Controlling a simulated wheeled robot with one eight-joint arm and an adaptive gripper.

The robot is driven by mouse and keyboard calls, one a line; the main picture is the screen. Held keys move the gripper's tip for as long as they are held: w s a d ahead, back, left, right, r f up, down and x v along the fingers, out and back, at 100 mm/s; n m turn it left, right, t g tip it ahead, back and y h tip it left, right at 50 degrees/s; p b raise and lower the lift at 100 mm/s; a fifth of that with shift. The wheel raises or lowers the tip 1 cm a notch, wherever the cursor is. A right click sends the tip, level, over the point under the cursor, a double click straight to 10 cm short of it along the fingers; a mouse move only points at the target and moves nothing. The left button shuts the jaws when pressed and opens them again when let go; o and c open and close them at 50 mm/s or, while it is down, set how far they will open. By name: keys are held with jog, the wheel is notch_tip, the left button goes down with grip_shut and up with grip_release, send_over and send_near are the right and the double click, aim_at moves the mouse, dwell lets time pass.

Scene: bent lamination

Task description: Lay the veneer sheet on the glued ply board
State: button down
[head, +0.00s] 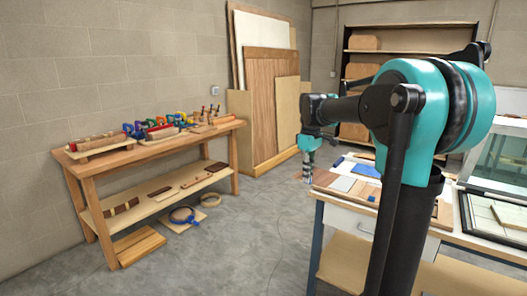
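My gripper (308,178) hangs at the end of my teal and black arm, over the left end of the workbench (352,217) on the right. It is small and side-on here, so whether its fingers are open or shut does not show. Several flat pieces lie on this bench beside it: a brown wooden piece (325,179), a pale grey piece (342,184) and a blue piece (367,171). I cannot tell which is the veneer sheet or the glued ply board. My arm hides part of the bench top.
A wooden bench (160,143) with clamps and tools stands along the left wall. Large panels (272,85) lean in a rack at the back, beside a shelf unit (410,38). A glass-sided case (500,160) stands at right. The floor (235,230) between the benches is clear.

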jog(key=d+f+m, duration=0.2)
jog(key=f+m, duration=0.3)
jog(key=f, duration=1.1)
jog(key=w+d+f+m, duration=0.1)
jog(key=f+m, duration=0.4)
jog(key=f, duration=1.2)
jog(key=shift+w+d, duration=0.3)
jog(key=shift+d, duration=0.05)
